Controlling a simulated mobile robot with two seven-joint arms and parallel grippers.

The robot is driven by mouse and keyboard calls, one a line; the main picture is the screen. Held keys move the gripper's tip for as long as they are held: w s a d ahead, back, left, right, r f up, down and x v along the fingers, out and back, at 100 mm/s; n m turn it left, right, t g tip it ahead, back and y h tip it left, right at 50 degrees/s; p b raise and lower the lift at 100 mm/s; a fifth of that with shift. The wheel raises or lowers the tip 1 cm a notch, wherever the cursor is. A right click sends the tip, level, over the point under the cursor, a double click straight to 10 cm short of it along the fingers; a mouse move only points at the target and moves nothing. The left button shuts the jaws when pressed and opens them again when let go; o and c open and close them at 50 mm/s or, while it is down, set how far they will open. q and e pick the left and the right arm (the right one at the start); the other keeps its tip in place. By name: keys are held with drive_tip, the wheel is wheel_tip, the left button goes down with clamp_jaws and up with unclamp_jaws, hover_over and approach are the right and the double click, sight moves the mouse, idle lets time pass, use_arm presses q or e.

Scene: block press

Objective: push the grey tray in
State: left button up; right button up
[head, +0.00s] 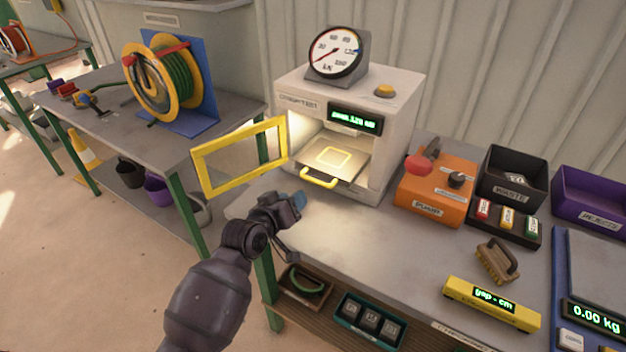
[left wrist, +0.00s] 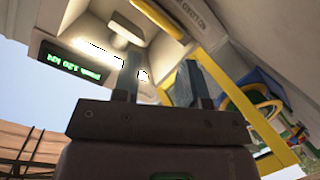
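The grey tray (head: 350,171) sits in the lit opening of the white press (head: 398,125), with its front part at or slightly past the opening. A yellow square outline marks its top, and a yellow handle (head: 318,181) is on its front edge. The press's yellow-framed door (head: 240,155) stands swung open to the left. My left gripper (head: 296,203) is in front of the press, below and left of the handle, apart from it. In the left wrist view its two fingers (left wrist: 162,82) are spread with nothing between them. My right gripper is not in view.
An orange pump box (head: 436,187) with a red knob stands right of the press, beside a black waste bin (head: 513,178). A brush (head: 497,260) and a yellow gap gauge (head: 491,303) lie nearer. The bench top in front of the press is clear.

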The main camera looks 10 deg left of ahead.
sight(313, 182)
use_arm(q)
drive_tip(key=n, duration=0.2)
drive_tip(key=shift+a+f+n, duration=0.1)
drive_tip(key=shift+a+n, duration=0.05)
drive_tip(key=shift+n, duration=0.15)
drive_tip(key=n, duration=0.4)
drive_tip(key=shift+w+a+f, duration=0.15)
drive_tip(key=shift+a, duration=0.05)
drive_tip(key=n, duration=0.3)
drive_tip(key=shift+d+h, duration=0.1)
drive_tip(key=shift+h, duration=0.3)
drive_tip(key=shift+n, duration=1)
drive_tip(key=shift+w+d, duration=0.2)
drive_tip(key=shift+w, duration=0.25)
drive_tip(key=b+x, duration=0.1)
drive_tip(key=x, duration=0.7)
drive_tip(key=shift+w+f, duration=0.1)
drive_tip(key=shift+w, duration=0.1)
drive_tip(key=shift+w+d, duration=0.25)
drive_tip(key=shift+w, duration=0.4)
drive_tip(key=shift+c, duration=0.9)
drive_tip(key=c, duration=0.5)
drive_tip(key=shift+f, duration=0.1)
clamp_jaws()
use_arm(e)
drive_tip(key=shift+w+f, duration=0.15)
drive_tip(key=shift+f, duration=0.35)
